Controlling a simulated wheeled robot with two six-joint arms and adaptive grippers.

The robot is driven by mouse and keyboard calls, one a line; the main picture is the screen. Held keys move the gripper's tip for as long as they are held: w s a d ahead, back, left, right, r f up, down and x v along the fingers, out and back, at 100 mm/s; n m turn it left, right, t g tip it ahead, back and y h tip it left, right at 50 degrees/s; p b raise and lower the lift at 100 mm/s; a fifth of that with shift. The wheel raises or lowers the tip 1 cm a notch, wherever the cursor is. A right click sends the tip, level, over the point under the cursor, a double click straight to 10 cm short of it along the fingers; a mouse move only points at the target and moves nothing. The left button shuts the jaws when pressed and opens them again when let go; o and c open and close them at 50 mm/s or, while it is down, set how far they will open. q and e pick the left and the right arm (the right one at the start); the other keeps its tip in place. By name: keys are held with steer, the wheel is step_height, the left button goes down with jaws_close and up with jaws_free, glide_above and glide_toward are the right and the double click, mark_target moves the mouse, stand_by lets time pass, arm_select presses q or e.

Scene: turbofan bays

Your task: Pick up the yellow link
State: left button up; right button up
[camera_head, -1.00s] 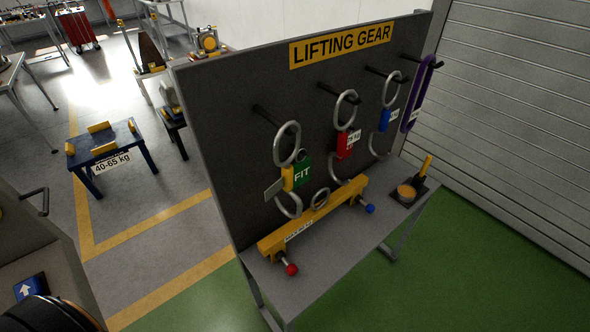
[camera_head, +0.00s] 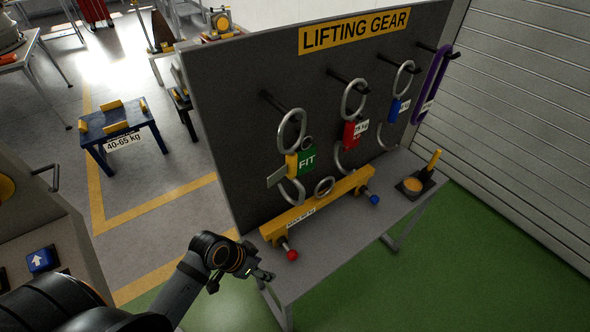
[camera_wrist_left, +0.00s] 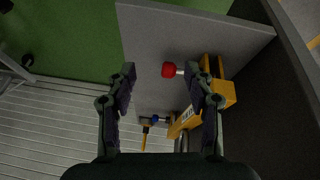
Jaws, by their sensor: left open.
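The yellow link (camera_head: 292,164) hangs from the leftmost peg of the dark board, with a metal ring above and a hook below. A green FIT tag (camera_head: 307,161) sits beside its yellow body. My left gripper (camera_head: 264,276) is open and empty, low at the front left edge of the shelf, below and apart from the link. In the left wrist view its open fingers (camera_wrist_left: 162,78) point over the shelf and the red knob (camera_wrist_left: 169,70); I cannot make out the yellow link there. My right gripper is not in view.
A yellow beam (camera_head: 323,207) with red and blue end knobs lies on the grey shelf (camera_head: 340,235) under the link. Red (camera_head: 351,134) and blue (camera_head: 395,109) links and a purple sling (camera_head: 433,86) hang to the right. A blue stand (camera_head: 122,129) is at left.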

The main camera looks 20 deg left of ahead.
arm_select(q)
steer(key=d+r+m+h, duration=0.5)
steer(key=m, duration=0.1)
steer(key=t+h, duration=0.6)
steer(key=h, duration=0.1)
glide_toward(293, 172)
steer(key=w+a+f, duration=0.1)
steer(key=w, duration=0.1)
steer(key=shift+m, duration=0.3)
steer(key=p+x, duration=0.1)
steer(key=x, duration=0.8)
steer(key=shift+d+f+p, duration=0.25)
steer(key=shift+d+p, duration=0.1)
steer(key=shift+d, duration=0.1)
steer(key=shift+w+d+f, duration=0.15)
steer(key=shift+w+d, duration=0.05)
steer(key=shift+d, duration=0.15)
steer(key=shift+a, duration=0.1)
